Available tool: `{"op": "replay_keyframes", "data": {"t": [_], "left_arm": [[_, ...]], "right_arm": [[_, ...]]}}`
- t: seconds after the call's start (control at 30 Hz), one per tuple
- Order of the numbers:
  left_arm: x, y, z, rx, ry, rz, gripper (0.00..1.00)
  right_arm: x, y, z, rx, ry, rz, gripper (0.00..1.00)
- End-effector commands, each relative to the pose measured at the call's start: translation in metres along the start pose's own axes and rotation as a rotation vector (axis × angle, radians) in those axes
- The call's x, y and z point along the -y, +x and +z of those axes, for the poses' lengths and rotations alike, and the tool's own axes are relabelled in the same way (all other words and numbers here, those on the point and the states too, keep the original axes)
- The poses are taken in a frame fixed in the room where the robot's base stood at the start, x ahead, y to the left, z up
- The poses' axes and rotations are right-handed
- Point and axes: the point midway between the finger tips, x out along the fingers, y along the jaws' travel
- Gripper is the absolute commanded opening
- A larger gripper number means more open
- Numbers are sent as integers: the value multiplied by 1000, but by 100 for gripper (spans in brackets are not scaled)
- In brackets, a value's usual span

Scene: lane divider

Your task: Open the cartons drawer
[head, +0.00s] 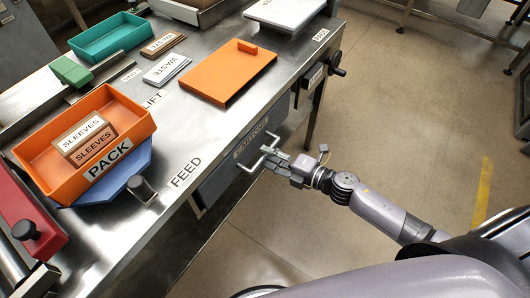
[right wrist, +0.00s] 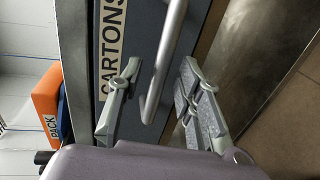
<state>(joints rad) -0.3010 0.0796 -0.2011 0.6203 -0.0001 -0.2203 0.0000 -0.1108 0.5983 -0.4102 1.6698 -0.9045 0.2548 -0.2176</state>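The cartons drawer (head: 222,182) has a grey-blue front under the steel worktable and looks shut. Its label reads CARTONS in the right wrist view (right wrist: 111,45). Its metal bar handle (head: 262,152) sticks out from the front. My right gripper (head: 286,168) is at the handle, coming from the right. In the right wrist view the handle bar (right wrist: 166,55) lies between the two fingers of this gripper (right wrist: 160,72), with gaps visible on both sides. The right gripper is open and holds nothing. My left gripper is not in view.
On the worktable (head: 165,205) stand an orange PACK tray (head: 38,165) with SLEEVES blocks, a teal tray (head: 108,38) and an orange board (head: 228,72). A black crank knob (head: 337,71) juts from the table's right side.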

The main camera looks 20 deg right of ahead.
Motion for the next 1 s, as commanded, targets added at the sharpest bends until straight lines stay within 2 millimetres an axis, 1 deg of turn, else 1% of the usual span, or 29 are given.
{"op": "replay_keyframes", "data": {"t": [0.03, 0.1, 0.2, 0.5, 1.0], "left_arm": [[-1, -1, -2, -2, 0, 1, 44], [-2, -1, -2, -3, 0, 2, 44], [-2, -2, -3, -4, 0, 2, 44], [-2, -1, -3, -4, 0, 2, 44], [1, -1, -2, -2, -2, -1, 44]], "right_arm": [[-1, 7, 1, 1, 0, 1, 33], [0, 13, 0, 1, 1, 0, 33], [0, 18, 0, 1, 0, 0, 33], [0, 20, 0, 0, 0, -1, 33], [0, 19, 0, 0, 0, -1, 0]]}}
